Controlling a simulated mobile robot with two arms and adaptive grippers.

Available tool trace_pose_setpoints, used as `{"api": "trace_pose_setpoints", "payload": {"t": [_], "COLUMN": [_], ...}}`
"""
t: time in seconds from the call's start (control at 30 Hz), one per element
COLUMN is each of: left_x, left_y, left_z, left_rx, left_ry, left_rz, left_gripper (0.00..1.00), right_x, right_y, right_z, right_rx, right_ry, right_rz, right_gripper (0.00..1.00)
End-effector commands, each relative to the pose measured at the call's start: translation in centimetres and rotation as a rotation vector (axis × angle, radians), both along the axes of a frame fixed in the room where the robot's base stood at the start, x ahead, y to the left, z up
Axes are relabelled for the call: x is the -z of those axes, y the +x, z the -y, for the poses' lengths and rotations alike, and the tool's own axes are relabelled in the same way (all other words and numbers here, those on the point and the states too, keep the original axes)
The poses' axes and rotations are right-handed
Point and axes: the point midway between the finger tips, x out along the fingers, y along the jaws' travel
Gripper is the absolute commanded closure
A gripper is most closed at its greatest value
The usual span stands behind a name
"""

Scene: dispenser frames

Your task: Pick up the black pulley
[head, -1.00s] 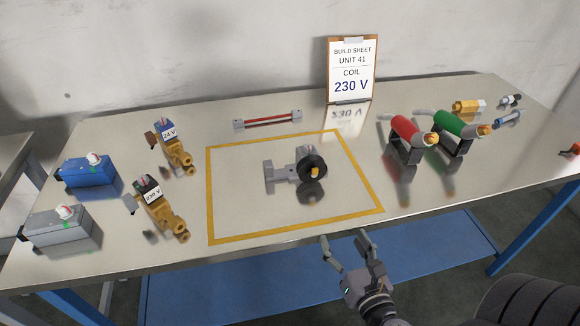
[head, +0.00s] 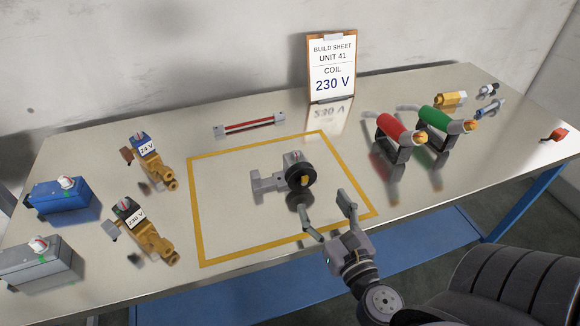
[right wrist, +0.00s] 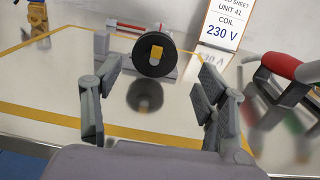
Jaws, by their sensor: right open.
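The black pulley (head: 300,175) is a round black wheel with a yellow-orange centre. It sits on a grey fixture (head: 268,185) inside the yellow taped rectangle on the table. In the right wrist view the pulley (right wrist: 154,55) faces me, ahead of and between the open fingers. My right gripper (head: 326,213) is open and empty, over the front part of the taped area, apart from the pulley. It also shows in the right wrist view (right wrist: 158,95). My left gripper is not in view.
A build sheet (head: 331,70) reading coil 230 V stands at the back. Valves labelled 24 V (head: 146,150) and 230 V (head: 136,217) and two boxes are at left. Red (head: 396,128) and green (head: 440,118) tools stand at right. The taped area is otherwise clear.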

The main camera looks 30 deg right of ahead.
Motion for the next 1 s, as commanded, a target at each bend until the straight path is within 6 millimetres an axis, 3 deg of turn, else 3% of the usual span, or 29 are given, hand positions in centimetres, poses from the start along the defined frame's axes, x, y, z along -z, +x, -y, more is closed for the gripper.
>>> {"api": "trace_pose_setpoints", "payload": {"t": [0.03,0.1,0.4,0.67,1.0], "left_x": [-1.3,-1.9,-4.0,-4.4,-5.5], "left_y": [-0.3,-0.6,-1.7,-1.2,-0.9], "left_z": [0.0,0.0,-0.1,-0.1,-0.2], "left_rx": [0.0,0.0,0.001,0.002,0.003], "left_ry": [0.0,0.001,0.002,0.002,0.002], "left_rz": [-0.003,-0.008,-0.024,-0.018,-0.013], "left_gripper": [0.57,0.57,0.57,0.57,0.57], "right_x": [-0.8,-0.7,-0.4,-0.1,0.0], "right_y": [1.1,2.5,8.2,10.3,14.7], "right_z": [0.2,0.5,1.7,2.1,2.8], "right_rx": [0.0,0.0,0.0,0.0,0.0], "right_ry": [-0.002,-0.002,0.0,0.002,0.001], "right_rz": [0.004,0.004,0.002,0.0,0.0], "right_gripper": [0.33,0.33,0.33,0.33,0.33]}}
